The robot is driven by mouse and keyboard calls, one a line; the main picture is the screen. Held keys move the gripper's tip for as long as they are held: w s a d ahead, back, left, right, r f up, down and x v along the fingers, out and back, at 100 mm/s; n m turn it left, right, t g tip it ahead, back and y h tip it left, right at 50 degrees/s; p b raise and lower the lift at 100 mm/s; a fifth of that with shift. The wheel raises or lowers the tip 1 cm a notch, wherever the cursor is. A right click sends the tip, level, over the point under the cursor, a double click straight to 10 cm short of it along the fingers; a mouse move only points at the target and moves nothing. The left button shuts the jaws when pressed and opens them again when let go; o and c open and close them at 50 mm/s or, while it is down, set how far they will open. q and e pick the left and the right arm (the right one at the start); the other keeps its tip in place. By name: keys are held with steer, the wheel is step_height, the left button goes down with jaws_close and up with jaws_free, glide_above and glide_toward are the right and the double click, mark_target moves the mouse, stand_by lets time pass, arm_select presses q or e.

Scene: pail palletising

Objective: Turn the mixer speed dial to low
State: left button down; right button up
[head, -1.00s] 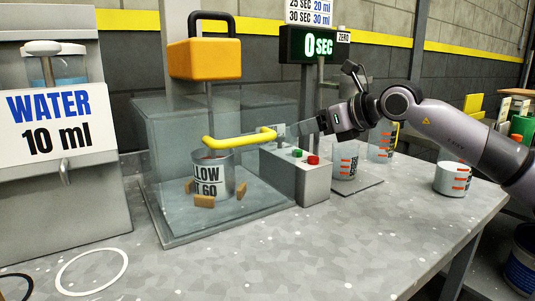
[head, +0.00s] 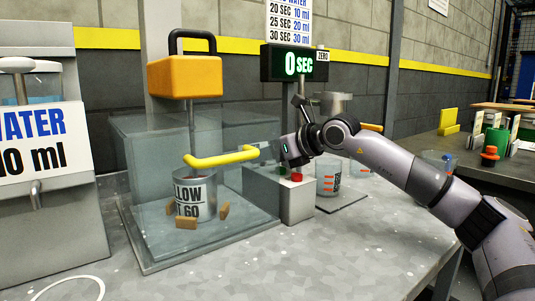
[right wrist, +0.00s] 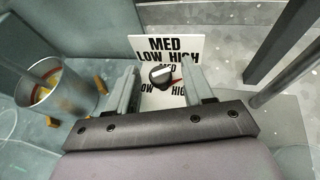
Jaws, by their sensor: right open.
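The mixer has a yellow head (head: 185,77), a clear guard (head: 140,150) and a yellow handle (head: 222,157). In the right wrist view its black speed dial (right wrist: 161,76) sits on a white plate (right wrist: 172,46) lettered LOW, MED and HIGH. A red mark on the dial lies toward the HIGH side. My right gripper (head: 267,152) is beside the guard, near the handle's right end. In its wrist view the gripper (right wrist: 160,86) is open, with a finger on each side of the dial; contact cannot be told. The dial is hidden in the head view. My left gripper is out of view.
A labelled pail (head: 194,198) stands inside the guard with brown blocks around it. A grey control box (head: 298,201) with a red button is below my right gripper. A marked beaker (head: 328,178) stands to its right. The front of the bench is clear.

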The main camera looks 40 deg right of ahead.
jaws_close()
steer(key=shift+d+n+y+p, duration=0.1)
steer(key=shift+n+y+p, duration=0.5)
steer(key=shift+y+p, duration=0.1)
steer(key=shift+w+n+g+y+p, duration=0.1)
steer(key=shift+n+g+y+p, duration=0.2)
steer(key=shift+n+y+p, duration=0.15)
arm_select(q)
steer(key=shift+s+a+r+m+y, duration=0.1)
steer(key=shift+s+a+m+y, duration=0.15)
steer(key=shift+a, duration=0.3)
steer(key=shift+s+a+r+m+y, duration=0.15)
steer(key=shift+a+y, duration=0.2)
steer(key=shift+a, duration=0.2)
arm_select(e)
steer(key=shift+d+n+y, duration=0.1)
steer(key=shift+n+y, duration=0.35)
steer(key=shift+y, duration=0.1)
steer(key=shift+c, duration=0.5)
jaws_free()
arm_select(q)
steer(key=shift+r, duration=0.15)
arm_select(e)
steer(key=shift+o, duration=0.5)
